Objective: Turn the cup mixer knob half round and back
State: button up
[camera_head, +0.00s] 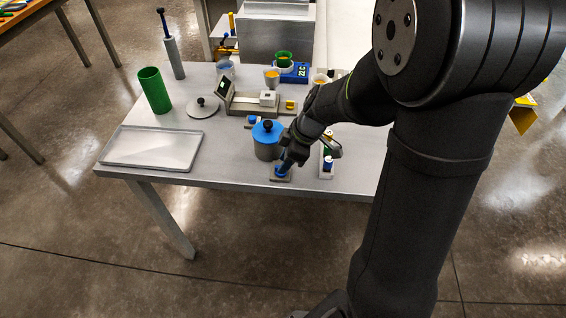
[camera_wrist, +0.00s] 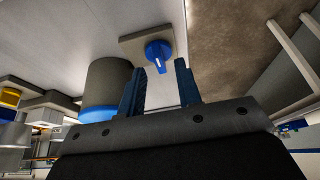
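A blue knob with a white mark (camera_wrist: 157,58) stands on a small grey plate (camera_wrist: 131,45) in the wrist view. In the head view the blue knob (camera_head: 281,171) is at the table's front edge, partly hidden by my gripper (camera_head: 287,163). In the wrist view my gripper (camera_wrist: 160,68) is open, its two dark blue fingers apart. The knob lies just beyond the fingertips, in line with the gap; I cannot tell whether they touch it. A grey pot with a blue lid (camera_head: 267,138) stands beside the knob, and shows left of the fingers in the wrist view (camera_wrist: 108,82).
A narrow tray with small bottles (camera_head: 327,160) stands right of the knob. A grey tray (camera_head: 152,148), a green cylinder (camera_head: 154,90) and a round lid with a black knob (camera_head: 203,107) are at the left. A scale (camera_head: 254,101) and cups stand behind. The front edge is close.

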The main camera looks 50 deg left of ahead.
jog(key=shift+x, duration=0.95)
jog(key=c, duration=0.6)
jog(key=shift+o, duration=0.2)
